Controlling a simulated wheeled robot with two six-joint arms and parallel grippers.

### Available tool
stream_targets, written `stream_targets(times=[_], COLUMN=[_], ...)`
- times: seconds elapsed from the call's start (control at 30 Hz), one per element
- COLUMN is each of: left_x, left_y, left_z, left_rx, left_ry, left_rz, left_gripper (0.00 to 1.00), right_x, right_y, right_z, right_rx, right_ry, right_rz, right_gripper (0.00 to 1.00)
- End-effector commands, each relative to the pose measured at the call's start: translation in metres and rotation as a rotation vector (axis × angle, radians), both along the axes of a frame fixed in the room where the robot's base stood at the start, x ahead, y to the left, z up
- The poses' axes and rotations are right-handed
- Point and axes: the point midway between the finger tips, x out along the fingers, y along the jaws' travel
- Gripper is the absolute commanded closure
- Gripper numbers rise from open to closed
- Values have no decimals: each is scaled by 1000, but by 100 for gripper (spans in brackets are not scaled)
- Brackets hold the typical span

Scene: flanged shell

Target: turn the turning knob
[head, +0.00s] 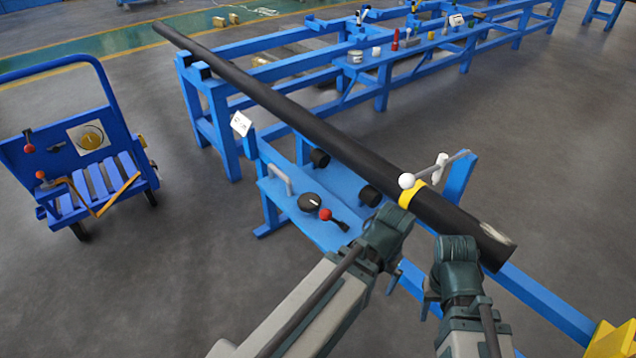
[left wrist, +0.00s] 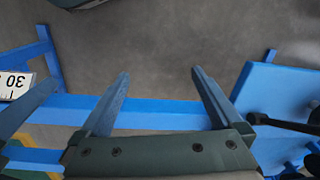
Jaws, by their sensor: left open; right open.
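The turning knob (head: 310,202) is a round black knob with a white mark, on the blue shelf below the long black pipe in the head view. It is not clearly seen in the left wrist view. My right gripper (head: 430,298) is open and empty, to the right of the knob and below the pipe's near end. My left gripper is open and empty in the left wrist view (left wrist: 160,74), over grey floor and a blue beam. In the head view its fingers are mostly hidden behind its own wrist, right of the knob and apart from it.
A red-balled black lever (head: 326,214) stands right beside the knob, and a grey handle (head: 279,180) is left of it. The black pipe (head: 330,140) with a yellow clamp (head: 411,192) crosses behind. A blue cart (head: 80,170) stands left; open floor lies between.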

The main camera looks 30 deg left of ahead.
Motion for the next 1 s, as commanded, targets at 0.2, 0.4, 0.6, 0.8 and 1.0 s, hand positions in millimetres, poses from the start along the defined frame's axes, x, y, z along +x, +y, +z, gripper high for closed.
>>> stream_targets(times=[0.2,0.4,0.6,0.8,1.0], left_x=[18,52,105,132,136], left_y=[25,73,164,242,268], left_z=[67,133,171,172,172], left_rx=[-22,-48,-64,-62,-57], left_ry=[-18,-40,-50,-41,-36], left_rz=[102,324,768,1154,1292], left_gripper=[0,0,0,0,0], right_x=[0,0,-1,-1,-1], right_y=[0,0,1,1,1], right_z=[67,133,172,173,173], right_rx=[1,2,3,3,3], right_ry=[1,2,2,2,2], right_rz=[-3,-6,-9,-9,-9], right_gripper=[50,50,50,50,50])
